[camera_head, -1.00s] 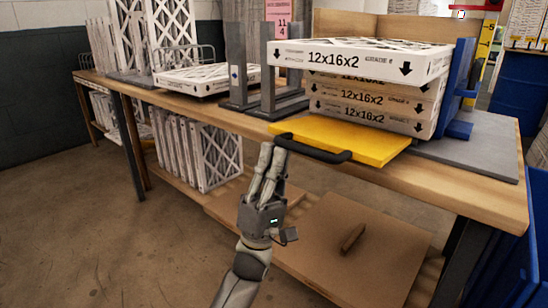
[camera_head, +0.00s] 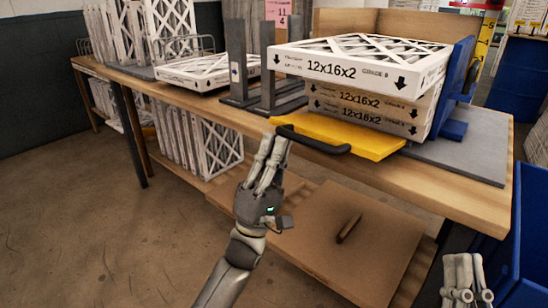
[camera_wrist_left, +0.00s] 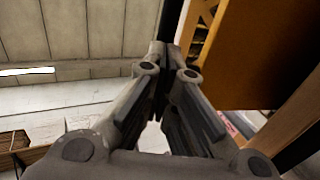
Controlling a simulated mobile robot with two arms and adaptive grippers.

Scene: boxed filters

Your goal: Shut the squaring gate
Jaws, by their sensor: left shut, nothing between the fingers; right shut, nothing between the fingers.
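The squaring gate appears to be the yellow panel (camera_head: 372,142) with a black bar handle (camera_head: 318,141) at its front. It lies roughly flat, out past the table's front edge, in front of a stack of boxed filters (camera_head: 370,101) marked 12x16x2. My left gripper (camera_head: 279,137) is shut and empty. Its fingertips point up at the left end of the handle and the panel; I cannot tell whether they touch. The left wrist view shows its fingers (camera_wrist_left: 170,60) beside an orange-brown surface (camera_wrist_left: 262,50). My right gripper (camera_head: 463,262) is shut and empty at the lower right, away from the gate.
A blue upright (camera_head: 457,82) stands right of the stack. Grey posts (camera_head: 266,60) stand to its left. The wooden table (camera_head: 450,190) has a lower shelf carrying a brown board (camera_head: 350,240). Blue bins (camera_head: 530,230) stand at the right. The floor at left is clear.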

